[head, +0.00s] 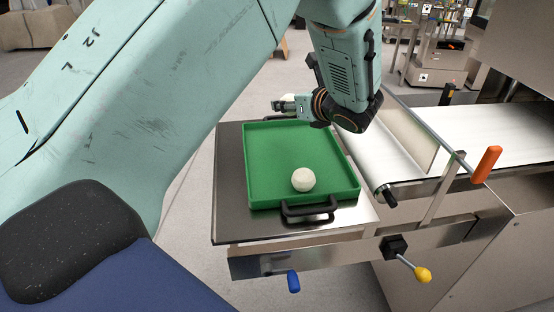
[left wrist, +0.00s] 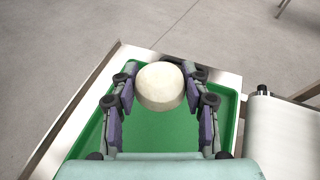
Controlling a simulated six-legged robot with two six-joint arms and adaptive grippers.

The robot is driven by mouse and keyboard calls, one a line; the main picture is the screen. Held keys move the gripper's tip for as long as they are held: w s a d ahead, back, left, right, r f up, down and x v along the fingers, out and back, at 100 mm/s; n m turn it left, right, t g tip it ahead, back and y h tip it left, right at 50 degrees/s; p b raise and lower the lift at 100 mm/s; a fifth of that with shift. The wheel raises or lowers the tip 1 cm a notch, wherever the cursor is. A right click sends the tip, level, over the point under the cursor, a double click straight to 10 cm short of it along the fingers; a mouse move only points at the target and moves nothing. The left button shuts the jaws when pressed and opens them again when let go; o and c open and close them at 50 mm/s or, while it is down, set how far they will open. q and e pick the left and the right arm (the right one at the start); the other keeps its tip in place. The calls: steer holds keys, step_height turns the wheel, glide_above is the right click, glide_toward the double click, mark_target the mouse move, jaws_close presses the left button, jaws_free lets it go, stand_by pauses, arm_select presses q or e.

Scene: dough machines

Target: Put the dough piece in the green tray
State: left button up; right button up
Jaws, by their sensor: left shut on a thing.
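My left gripper (head: 287,106) hangs over the far end of the green tray (head: 258,186), pointing left and away in the head view. In the left wrist view its fingers (left wrist: 160,98) are shut on a round, pale dough piece (left wrist: 160,86), above the tray (left wrist: 228,100). In the head view I cannot make out this held piece. A whitish dough ball (head: 303,180) lies inside the tray near its front side, apart from the gripper. It does not show in the left wrist view. My right gripper is not in view.
The tray sits on a steel table (head: 228,200) and has a black front handle (head: 310,209). A white conveyor belt (head: 480,127) stands close on the right. Orange (head: 487,164), blue (head: 293,281) and yellow (head: 423,275) handles stick out. The tray's left half is clear.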

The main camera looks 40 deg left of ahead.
mark_target(290, 146)
arm_select(q)
steer(key=f, duration=0.3)
steer(key=shift+a+f+b, duration=0.3)
steer(key=shift+a, duration=0.05)
steer(key=shift+w+d+f, duration=0.15)
steer(key=shift+d+f, duration=0.05)
steer(key=shift+f, duration=0.4)
steer(key=shift+w+d+f, duration=0.15)
steer(key=shift+f, duration=0.45)
steer(key=shift+w+d+f, duration=0.15)
steer(key=shift+f, duration=0.05)
steer(key=f, duration=0.2)
steer(key=f+b, duration=0.1)
steer(key=shift+s+a+f, duration=0.25)
steer(key=shift+f, duration=0.05)
steer(key=shift+w+d+f, duration=0.1)
steer(key=shift+w+d, duration=0.05)
steer(key=shift+w, duration=0.05)
steer(key=shift+s+f, duration=0.1)
steer(key=shift+s, duration=0.15)
steer(key=o, duration=1.2)
steer(key=shift+w, duration=0.2)
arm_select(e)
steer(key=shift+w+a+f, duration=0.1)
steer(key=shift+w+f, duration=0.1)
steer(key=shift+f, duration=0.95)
